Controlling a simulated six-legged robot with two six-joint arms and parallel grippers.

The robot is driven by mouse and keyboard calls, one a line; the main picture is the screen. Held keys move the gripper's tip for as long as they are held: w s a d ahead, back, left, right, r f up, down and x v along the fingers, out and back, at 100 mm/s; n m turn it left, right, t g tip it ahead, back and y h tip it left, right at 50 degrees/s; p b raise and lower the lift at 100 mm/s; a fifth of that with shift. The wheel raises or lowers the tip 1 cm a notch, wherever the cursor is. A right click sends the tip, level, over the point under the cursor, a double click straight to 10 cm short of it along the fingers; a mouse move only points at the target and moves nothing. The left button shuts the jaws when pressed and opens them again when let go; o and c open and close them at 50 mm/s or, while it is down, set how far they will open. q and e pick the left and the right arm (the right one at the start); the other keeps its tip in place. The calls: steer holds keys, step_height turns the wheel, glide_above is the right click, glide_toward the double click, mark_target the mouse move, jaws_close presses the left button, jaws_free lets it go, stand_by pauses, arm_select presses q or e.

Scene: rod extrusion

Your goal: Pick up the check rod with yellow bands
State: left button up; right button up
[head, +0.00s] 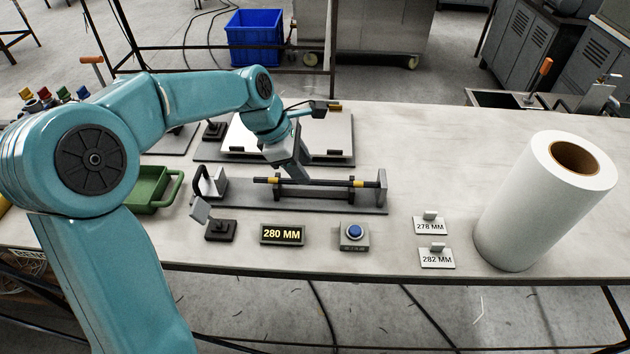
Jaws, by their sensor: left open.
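The check rod (322,183) is dark with yellow bands near its two ends. It lies level across the supports of a dark gauge fixture (300,206) in the middle of the bench. My left gripper (303,178) points down at the rod's left-middle part, close to or at it. It is open; its fingertips are small and partly hidden, so I cannot tell if the rod is between them. My right gripper is not in view.
In front of the fixture are a 280 MM display (282,235), a blue button (354,231) and cards marked 278 MM (430,226) and 282 MM (437,258). A white roll (530,215) stands right. A green tray (150,187) is left. A white-topped plate (330,135) lies behind.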

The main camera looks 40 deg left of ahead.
mark_target(315, 181)
arm_select(q)
steer(key=x, duration=0.5)
steer(key=shift+w+a+p, duration=0.1)
steer(key=shift+w+p, duration=0.2)
jaws_close()
steer(key=shift+r, duration=0.15)
